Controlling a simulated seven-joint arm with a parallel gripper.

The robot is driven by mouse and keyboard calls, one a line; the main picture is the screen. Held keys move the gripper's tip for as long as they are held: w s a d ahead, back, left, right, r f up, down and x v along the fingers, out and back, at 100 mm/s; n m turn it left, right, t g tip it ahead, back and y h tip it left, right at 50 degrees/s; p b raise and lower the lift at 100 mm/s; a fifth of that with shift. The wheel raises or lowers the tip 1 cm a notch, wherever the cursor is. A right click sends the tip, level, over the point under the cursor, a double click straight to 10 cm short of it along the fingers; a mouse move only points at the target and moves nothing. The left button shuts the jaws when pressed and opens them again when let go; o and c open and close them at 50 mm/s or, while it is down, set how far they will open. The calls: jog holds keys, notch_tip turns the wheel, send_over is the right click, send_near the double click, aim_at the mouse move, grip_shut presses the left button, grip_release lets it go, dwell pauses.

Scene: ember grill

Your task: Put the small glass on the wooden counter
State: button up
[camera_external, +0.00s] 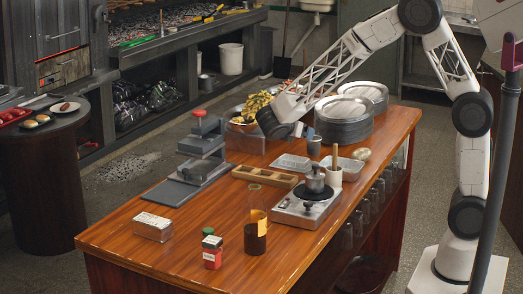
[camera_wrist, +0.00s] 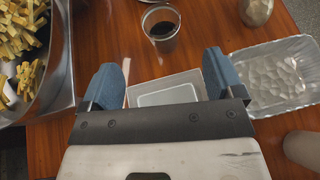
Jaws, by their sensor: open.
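A small clear glass with dark contents (camera_wrist: 161,28) stands upright on the wooden counter (camera_wrist: 105,45), ahead of my fingers at the top of the wrist view. In the external view, a small dark cup (camera_external: 314,146) that looks like the same glass stands beside my gripper (camera_external: 303,131). In the wrist view my gripper (camera_wrist: 160,82) is open, its two blue fingertips apart with nothing gripped between them. A clear plastic tray lies below the gap. The wooden counter (camera_external: 130,235) also fills the middle of the external view.
A pan of fries (camera_wrist: 52,75) is at left.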

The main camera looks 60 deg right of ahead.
dwell(0.5)
jog(key=s+a+r+m+t+y, duration=0.1)
jog(key=s+a+r+m+y, duration=0.2)
jog(key=s, duration=0.9)
jog(key=s+a+r+m+t+y, duration=0.2)
jog(key=s+m+y, duration=0.3)
jog(key=s+m, duration=0.3)
jog(key=s+a+r+m+t+y, duration=0.1)
jog(key=s+a+r+m+y, duration=0.2)
jog(key=s, duration=1.4)
jog(key=shift+a+r+m+t+y, duration=0.35)
jog(key=shift+a+m+y, duration=0.4)
jog(key=shift+m, duration=0.45)
